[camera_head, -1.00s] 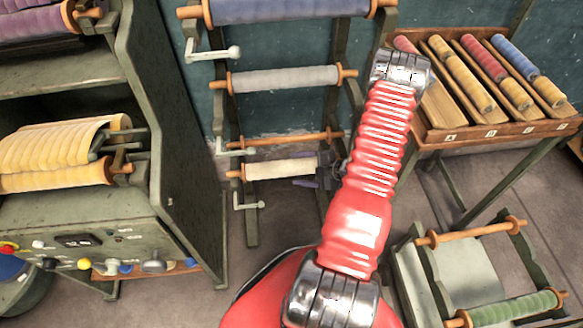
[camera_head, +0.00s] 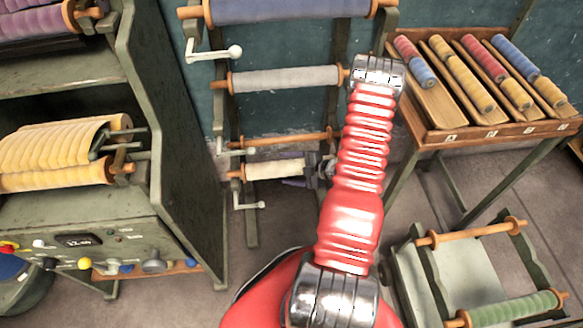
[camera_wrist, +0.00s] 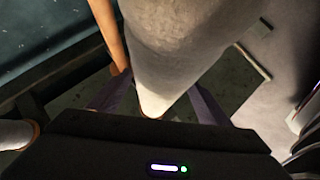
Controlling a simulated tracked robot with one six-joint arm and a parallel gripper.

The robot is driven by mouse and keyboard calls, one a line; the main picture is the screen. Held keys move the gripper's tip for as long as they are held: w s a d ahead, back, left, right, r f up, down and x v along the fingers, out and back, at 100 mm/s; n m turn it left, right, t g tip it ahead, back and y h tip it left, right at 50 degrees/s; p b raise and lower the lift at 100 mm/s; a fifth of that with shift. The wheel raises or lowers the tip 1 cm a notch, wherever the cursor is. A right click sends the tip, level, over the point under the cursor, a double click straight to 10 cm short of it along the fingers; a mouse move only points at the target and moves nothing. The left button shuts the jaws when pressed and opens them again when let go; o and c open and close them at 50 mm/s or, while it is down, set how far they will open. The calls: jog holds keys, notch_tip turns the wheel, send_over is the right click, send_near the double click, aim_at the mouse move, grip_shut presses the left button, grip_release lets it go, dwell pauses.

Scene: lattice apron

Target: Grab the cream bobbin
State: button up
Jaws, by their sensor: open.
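The cream bobbin (camera_head: 275,169) lies level on the lowest bar of the wall rack, with an orange disc at its left end. My gripper (camera_head: 312,172) is at its right end and hides that end in the head view. In the wrist view the bobbin (camera_wrist: 185,45) is a large pale cylinder filling the upper middle. My open gripper (camera_wrist: 161,98) has a purple finger on each side of it. Whether either finger touches it, I cannot tell.
Above are an empty wooden roller (camera_head: 290,140), a grey roll (camera_head: 285,79) and a blue roll (camera_head: 290,10). A crank (camera_head: 250,206) hangs below the bobbin. A green cabinet (camera_head: 170,150) stands left; a table of spools (camera_head: 490,130) and a low frame (camera_head: 440,275) are right.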

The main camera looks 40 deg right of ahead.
aim_at(289, 163)
jog(key=shift+c, duration=0.4)
jog(key=shift+s, duration=0.1)
jog(key=c, duration=1.4)
jog(key=shift+c, duration=0.2)
jog(key=shift+r, duration=5.1)
